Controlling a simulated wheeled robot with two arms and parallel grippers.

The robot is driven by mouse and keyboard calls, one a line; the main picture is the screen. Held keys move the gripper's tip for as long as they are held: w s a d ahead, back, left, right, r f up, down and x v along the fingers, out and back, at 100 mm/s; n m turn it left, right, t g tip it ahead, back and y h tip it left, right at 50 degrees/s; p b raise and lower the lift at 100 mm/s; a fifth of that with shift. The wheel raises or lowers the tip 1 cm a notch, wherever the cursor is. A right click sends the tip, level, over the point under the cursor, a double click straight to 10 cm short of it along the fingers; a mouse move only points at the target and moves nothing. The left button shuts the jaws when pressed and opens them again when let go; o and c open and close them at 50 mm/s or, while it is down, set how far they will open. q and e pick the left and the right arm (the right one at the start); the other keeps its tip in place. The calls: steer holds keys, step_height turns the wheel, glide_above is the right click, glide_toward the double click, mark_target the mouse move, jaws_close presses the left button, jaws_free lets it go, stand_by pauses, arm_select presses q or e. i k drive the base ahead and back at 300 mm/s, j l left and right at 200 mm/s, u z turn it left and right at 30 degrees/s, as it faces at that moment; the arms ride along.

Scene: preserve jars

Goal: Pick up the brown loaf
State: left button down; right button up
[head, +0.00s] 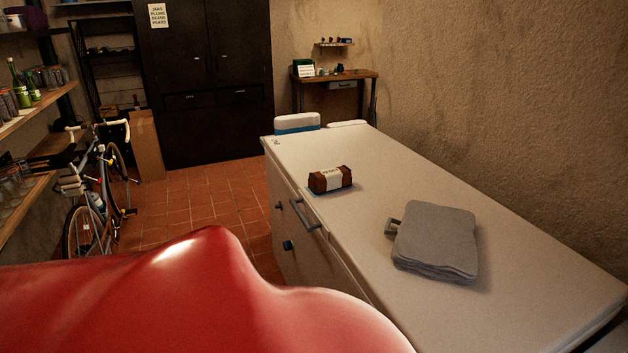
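The brown loaf (330,179) lies on the white top of a long chest (390,185), close to its left edge. It has a pale paper band with dark print around its middle. It looks whole and nothing touches it from above. Neither of my grippers shows in the head view, so I cannot see where they are or what they hold.
A folded grey cloth (438,240) lies right of the loaf, nearer me. A white and blue box (297,123) stands at the chest's far end. A bicycle (95,195) stands left; tiled floor between is clear.

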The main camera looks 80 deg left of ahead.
mark_target(334, 179)
steer(key=u, duration=2.35)
steer(key=i+j+z, duration=0.1)
steer(key=z, duration=1.25)
steer(key=i+j, duration=0.1)
steer(key=j, duration=0.45)
steer(key=i+j, duration=0.1)
steer(key=j, duration=0.45)
